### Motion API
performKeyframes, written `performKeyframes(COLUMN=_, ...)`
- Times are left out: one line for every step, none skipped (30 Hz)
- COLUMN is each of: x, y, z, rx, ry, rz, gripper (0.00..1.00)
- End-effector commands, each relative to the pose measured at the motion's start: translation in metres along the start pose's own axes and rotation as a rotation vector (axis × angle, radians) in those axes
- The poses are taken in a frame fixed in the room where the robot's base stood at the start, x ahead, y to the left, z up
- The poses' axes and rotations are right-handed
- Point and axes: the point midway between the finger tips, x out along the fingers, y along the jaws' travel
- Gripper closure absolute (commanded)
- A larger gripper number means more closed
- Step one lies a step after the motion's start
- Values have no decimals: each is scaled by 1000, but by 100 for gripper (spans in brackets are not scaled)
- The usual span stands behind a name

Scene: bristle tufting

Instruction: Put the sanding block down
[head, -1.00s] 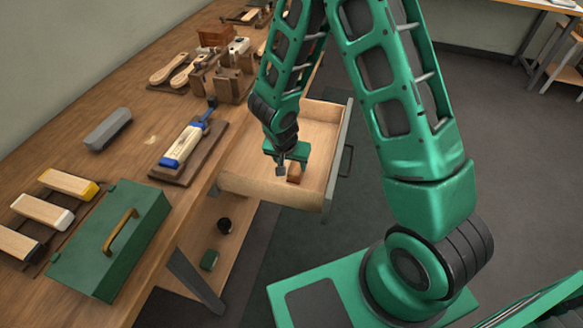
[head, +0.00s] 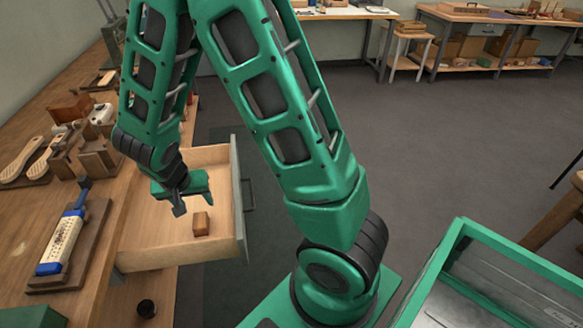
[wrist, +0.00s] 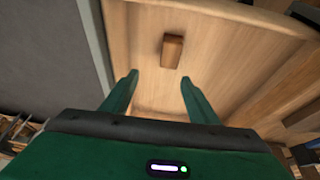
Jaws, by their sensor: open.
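The sanding block, a small brown block (head: 201,223), lies on the floor of the open wooden drawer (head: 160,247). It also shows in the wrist view (wrist: 172,51), ahead of my fingertips and apart from them. My gripper (head: 192,207) is over the drawer, open and empty. In the wrist view its two green fingers (wrist: 158,82) stand wide apart with only bare drawer wood between them.
The workbench (head: 20,220) runs along the left. A blue-handled tool (head: 64,235) lies on a wooden board near the drawer. Wooden blocks (head: 97,152) and brush-shaped pieces (head: 22,158) stand farther back. Open floor (head: 440,150) is to the right.

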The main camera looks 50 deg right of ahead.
Motion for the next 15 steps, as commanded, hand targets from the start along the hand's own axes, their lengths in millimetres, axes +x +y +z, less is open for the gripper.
performKeyframes(x=-11, y=18, z=-14, rx=9, ry=0, rz=17, gripper=46)
performKeyframes(x=-17, y=31, z=-20, rx=10, ry=-6, rz=31, gripper=46)
performKeyframes(x=-27, y=48, z=-26, rx=9, ry=-17, rz=47, gripper=46)
performKeyframes(x=-34, y=61, z=-31, rx=9, ry=-27, rz=60, gripper=46)
performKeyframes(x=-41, y=74, z=-36, rx=8, ry=-37, rz=71, gripper=46)
performKeyframes(x=-50, y=91, z=-40, rx=8, ry=-53, rz=84, gripper=46)
performKeyframes(x=-58, y=104, z=-42, rx=8, ry=-65, rz=92, gripper=46)
performKeyframes(x=-65, y=117, z=-43, rx=7, ry=-79, rz=100, gripper=46)
performKeyframes(x=-74, y=134, z=-44, rx=6, ry=-98, rz=107, gripper=46)
performKeyframes(x=-82, y=146, z=-44, rx=6, ry=-112, rz=111, gripper=46)
performKeyframes(x=-89, y=158, z=-44, rx=6, ry=-127, rz=114, gripper=46)
performKeyframes(x=-99, y=173, z=-42, rx=4, ry=-148, rz=116, gripper=46)
performKeyframes(x=-106, y=184, z=-40, rx=3, ry=-164, rz=115, gripper=46)
performKeyframes(x=-113, y=195, z=-37, rx=2, ry=-180, rz=113, gripper=46)
performKeyframes(x=-123, y=209, z=-33, rx=1, ry=-202, rz=109, gripper=46)
